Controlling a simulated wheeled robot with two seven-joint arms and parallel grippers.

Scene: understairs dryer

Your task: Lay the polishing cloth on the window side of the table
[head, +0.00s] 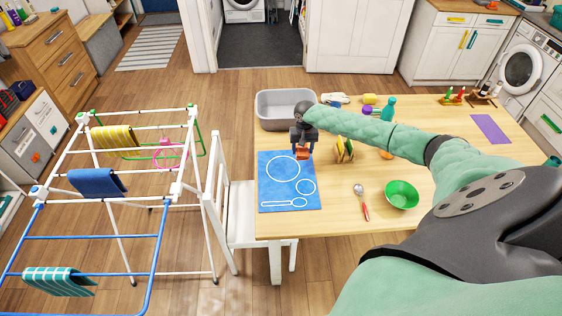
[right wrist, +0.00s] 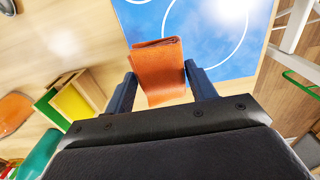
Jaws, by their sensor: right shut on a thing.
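My right gripper (head: 302,147) is shut on a folded orange-brown cloth (head: 302,155), likely the polishing cloth. In the right wrist view the cloth (right wrist: 158,72) sits between the two dark fingers and hangs folded. It is over the upper right part of the blue mat on the wooden table (head: 335,225); its exact height cannot be told. A flat purple piece (head: 490,128) lies at the table's right end. No window shows in these views. My left gripper is not in view.
The blue mat (head: 275,188) has white outlines. A grey basin (head: 262,118), a wooden holder with yellow and green pieces (head: 345,150), a red-handled spoon (head: 361,200) and a green bowl (head: 402,195) are on the table. A drying rack (head: 95,238) and white chair (head: 238,205) stand left.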

